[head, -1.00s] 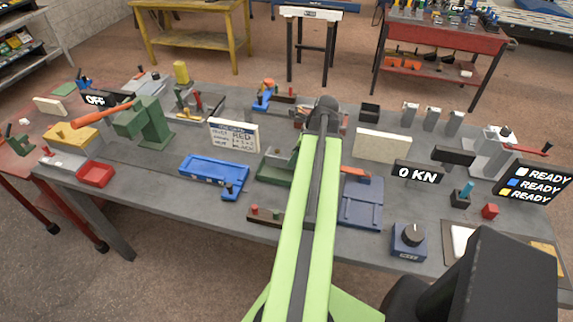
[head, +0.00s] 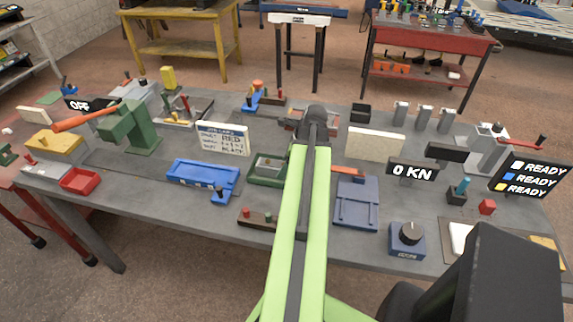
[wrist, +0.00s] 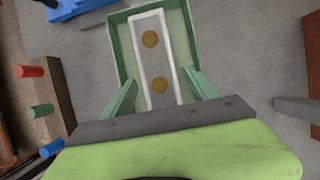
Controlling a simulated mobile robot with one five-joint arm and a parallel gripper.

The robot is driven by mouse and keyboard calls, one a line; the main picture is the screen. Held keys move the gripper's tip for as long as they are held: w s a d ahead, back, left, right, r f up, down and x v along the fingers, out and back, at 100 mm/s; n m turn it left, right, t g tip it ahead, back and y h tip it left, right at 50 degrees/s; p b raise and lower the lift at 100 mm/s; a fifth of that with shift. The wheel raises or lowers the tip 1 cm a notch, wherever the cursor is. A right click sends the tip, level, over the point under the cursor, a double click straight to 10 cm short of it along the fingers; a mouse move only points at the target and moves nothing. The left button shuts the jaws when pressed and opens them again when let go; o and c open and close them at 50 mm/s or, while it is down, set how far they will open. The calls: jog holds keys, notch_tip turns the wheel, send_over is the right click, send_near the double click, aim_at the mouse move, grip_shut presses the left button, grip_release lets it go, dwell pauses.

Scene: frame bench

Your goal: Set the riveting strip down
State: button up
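The riveting strip (wrist: 156,62) is a pale grey bar with a white border and two round brass-coloured spots. In the wrist view it lies lengthwise in a shallow green tray (wrist: 125,48). My gripper (wrist: 161,79) is open, with one green finger on each side of the strip's near end and small gaps showing. The strip's near end is hidden by my gripper's body. In the head view the green tray (head: 264,183) stands just left of my arm, which hides my gripper.
A wooden block with coloured pegs (wrist: 40,105) stands close on the left. A blue tray (head: 202,173) is left of the green one. A blue plate fixture (head: 356,205) and a dial box (head: 407,238) stand to the right. Bare bench shows between them.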

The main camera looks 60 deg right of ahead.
jog(key=p+v, duration=1.1)
jog(key=v, duration=0.1)
jog(key=shift+r, duration=0.1)
